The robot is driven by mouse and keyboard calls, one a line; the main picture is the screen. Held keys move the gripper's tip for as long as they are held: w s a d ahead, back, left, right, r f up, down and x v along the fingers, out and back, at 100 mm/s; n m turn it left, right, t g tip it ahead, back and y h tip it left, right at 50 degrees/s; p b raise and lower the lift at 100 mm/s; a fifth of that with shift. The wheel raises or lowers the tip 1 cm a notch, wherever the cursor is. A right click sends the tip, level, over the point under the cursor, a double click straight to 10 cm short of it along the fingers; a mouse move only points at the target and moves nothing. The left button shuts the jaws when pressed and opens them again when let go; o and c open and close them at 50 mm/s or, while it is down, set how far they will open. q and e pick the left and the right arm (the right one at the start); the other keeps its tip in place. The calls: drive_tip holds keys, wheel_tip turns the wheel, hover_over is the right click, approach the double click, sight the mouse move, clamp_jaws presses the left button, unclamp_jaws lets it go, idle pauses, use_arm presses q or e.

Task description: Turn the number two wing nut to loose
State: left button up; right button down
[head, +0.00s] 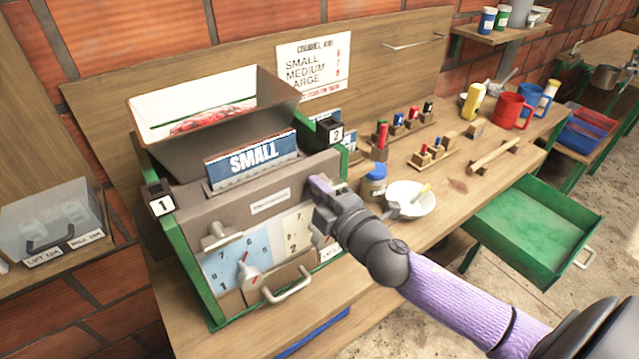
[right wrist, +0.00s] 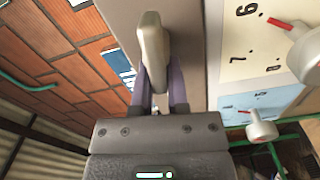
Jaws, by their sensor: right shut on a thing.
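The pulper (head: 230,200) stands on the bench, with a number 1 tag (head: 162,204) on its left post and a number 2 tag (head: 336,134) on its right. My right gripper (head: 322,190) is at the upper right of its front panel. In the right wrist view the purple fingers (right wrist: 159,88) are shut on the pale number two wing nut (right wrist: 152,45), which stands out from the panel. My gripper hides this nut in the head view. Another wing nut (head: 217,237) sits at the left, above the blue dial. My left gripper is out of view.
Dial knobs (head: 254,281) and a pull handle (head: 288,288) stick out below. A jar (head: 373,181) and a white bowl (head: 410,197) stand close to my right arm. An open green drawer (head: 530,228) juts out at the right.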

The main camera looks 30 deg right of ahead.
drive_tip(key=shift+f+n, duration=0.2)
drive_tip(key=shift+n, duration=0.6)
drive_tip(key=c, duration=0.6)
unclamp_jaws()
